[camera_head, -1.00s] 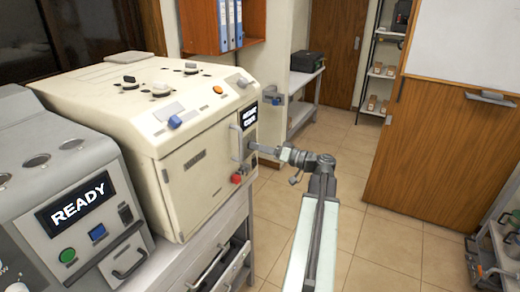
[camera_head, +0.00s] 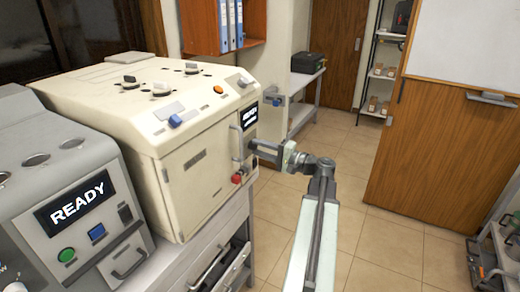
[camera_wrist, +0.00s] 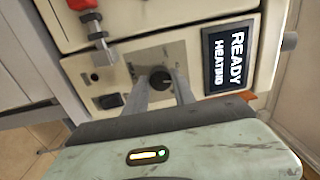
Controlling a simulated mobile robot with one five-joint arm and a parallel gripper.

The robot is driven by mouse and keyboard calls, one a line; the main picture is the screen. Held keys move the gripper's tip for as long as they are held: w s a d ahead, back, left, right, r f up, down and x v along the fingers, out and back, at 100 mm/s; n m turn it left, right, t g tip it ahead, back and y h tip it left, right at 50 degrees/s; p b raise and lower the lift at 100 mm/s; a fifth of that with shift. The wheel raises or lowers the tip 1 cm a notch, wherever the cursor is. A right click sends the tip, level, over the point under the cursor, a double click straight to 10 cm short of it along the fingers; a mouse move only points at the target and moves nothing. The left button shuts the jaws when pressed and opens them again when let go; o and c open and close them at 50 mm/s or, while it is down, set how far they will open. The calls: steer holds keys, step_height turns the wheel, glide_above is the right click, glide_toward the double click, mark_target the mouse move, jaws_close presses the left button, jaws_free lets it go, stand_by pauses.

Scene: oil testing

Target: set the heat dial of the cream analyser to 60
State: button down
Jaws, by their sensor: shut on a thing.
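The cream analyser (camera_head: 200,178) is a boxy cream machine on a bench at the left in the head view. Its dark heat dial (camera_wrist: 160,77) sits on a grey square plate in the wrist view. My gripper (camera_wrist: 161,86) has one finger on each side of the dial and is shut on it. In the head view my gripper (camera_head: 257,147) is at the analyser's right-hand face and hides the dial. The analyser's screen (camera_wrist: 229,57) reads "READY" and "HEATING". I cannot read any scale or number around the dial.
A red-handled valve (camera_wrist: 92,25) and a black switch (camera_wrist: 110,101) are close to the dial. A grey machine (camera_head: 90,235) showing "READY" stands left of the analyser. Tiled floor (camera_head: 385,235) lies open on the right.

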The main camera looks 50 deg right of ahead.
steer(key=shift+m, duration=1.1)
steer(key=c, duration=1)
jaws_free()
steer(key=shift+c, duration=0.2)
steer(key=v, duration=0.7)
steer(key=shift+s, duration=0.4)
steer(key=shift+d, duration=0.1)
